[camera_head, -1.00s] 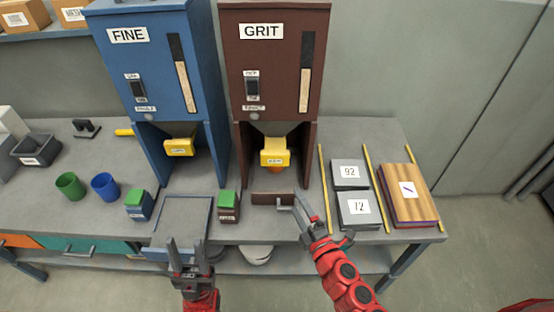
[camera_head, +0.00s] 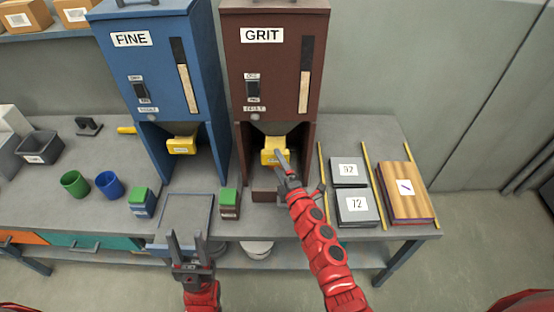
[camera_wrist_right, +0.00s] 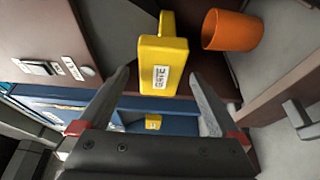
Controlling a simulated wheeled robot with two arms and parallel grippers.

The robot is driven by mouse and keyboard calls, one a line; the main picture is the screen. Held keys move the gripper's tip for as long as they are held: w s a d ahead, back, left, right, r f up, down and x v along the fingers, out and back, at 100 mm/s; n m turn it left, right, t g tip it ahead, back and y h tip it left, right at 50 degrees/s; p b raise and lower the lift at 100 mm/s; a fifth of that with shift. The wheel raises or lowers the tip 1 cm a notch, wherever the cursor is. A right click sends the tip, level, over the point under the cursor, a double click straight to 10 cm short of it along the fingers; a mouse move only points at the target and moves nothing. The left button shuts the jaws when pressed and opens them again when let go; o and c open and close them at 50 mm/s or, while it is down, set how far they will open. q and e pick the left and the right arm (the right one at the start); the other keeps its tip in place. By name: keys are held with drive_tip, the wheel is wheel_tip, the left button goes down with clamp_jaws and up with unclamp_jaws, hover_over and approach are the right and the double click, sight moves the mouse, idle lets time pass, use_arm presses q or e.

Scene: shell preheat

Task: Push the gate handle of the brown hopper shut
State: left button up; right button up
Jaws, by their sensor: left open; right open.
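The brown hopper (camera_head: 268,70), labelled GRIT, stands on the bench right of the blue one. Its yellow gate handle (camera_head: 270,157) sticks out under the body. My right gripper (camera_head: 281,163) is open at the handle's front, partly covering it. In the right wrist view the handle (camera_wrist_right: 163,65) lies ahead, between the lines of the two open fingers; I cannot tell if they touch it. An orange cup (camera_wrist_right: 230,30) is beside the handle in that view. My left gripper (camera_head: 188,240) is open and empty at the bench's front edge, near the blue hopper's tray.
The blue hopper (camera_head: 160,70), labelled FINE, has its own yellow handle (camera_head: 182,145). A green-topped block (camera_head: 229,203) stands left of my right arm. Green and blue cups stand left.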

drive_tip(key=shift+x, duration=1.1)
drive_tip(key=shift+d, duration=0.1)
clamp_jaws()
